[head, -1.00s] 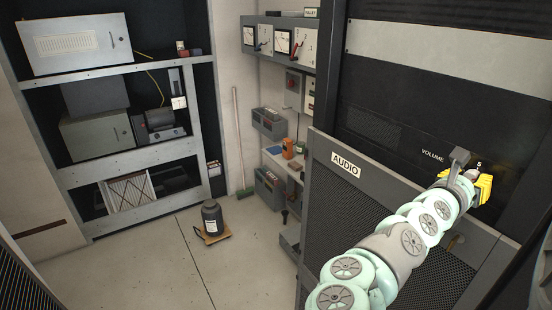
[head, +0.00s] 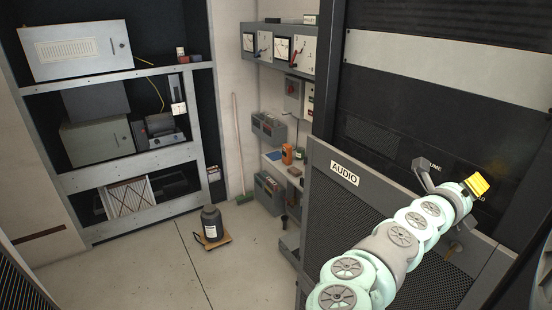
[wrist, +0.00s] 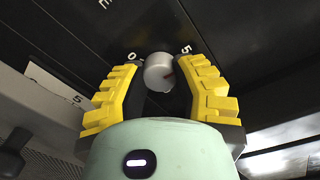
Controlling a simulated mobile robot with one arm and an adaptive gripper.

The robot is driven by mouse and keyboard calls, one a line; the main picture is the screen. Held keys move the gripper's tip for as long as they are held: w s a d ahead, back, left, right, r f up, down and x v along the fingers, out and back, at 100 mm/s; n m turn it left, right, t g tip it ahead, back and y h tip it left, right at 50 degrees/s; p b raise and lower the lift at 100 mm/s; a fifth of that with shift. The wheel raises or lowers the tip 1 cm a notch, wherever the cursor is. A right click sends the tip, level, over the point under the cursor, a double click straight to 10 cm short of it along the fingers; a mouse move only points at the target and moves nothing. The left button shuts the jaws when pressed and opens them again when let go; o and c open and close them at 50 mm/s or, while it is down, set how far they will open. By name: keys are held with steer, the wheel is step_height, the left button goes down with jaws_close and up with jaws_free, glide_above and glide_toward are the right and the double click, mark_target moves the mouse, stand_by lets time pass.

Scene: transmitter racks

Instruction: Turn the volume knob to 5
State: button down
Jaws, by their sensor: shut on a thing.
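In the wrist view the volume knob (wrist: 158,72) is a small grey round knob on a black panel. In the head view my gripper (head: 478,185) is at the dark rack panel, with one yellow finger clearly showing. The knob is hidden there, and the VOLUME label (head: 436,166) is partly covered.
A black container (head: 212,222) stands on the floor. A meter shelf (head: 285,48) hangs on the back wall, and an equipment rack (head: 130,77) stands at the left. The floor between is mostly clear.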

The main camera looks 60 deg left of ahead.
steer(key=shift+d+n, duration=0.1)
steer(key=shift+n, duration=0.3)
steer(key=c, duration=0.6)
jaws_free()
steer(key=m, duration=0.8)
steer(key=m+y+p, duration=0.1)
steer(key=m, duration=0.3)
steer(key=shift+a+r+t, duration=0.15)
steer(key=shift+a+t, duration=0.1)
steer(key=shift+t, duration=0.05)
steer(key=shift+m+p, duration=0.7)
steer(key=shift+p, duration=0.45)
